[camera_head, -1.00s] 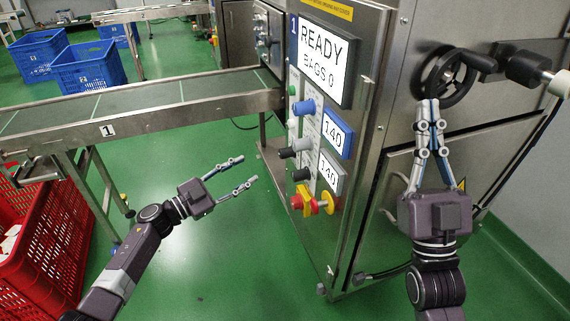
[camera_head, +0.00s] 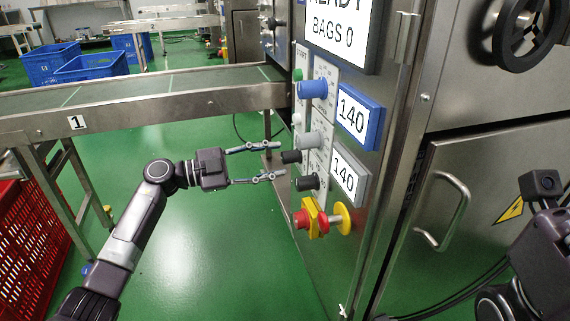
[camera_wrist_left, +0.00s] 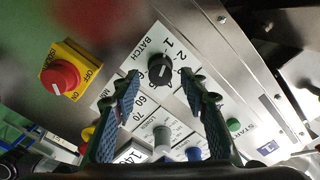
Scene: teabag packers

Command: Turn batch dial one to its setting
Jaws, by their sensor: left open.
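The batch dial is a black knob (camera_wrist_left: 160,70) on a white plate marked BATCH, with numbers around it, in the left wrist view. Contact with the dial cannot be told. Only part of my right arm shows at lower right in the head view; its fingertips are hidden.
Displays read 140 and BAGS 0. A conveyor (camera_head: 150,119) runs above my left arm. A red crate (camera_head: 30,235) stands left.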

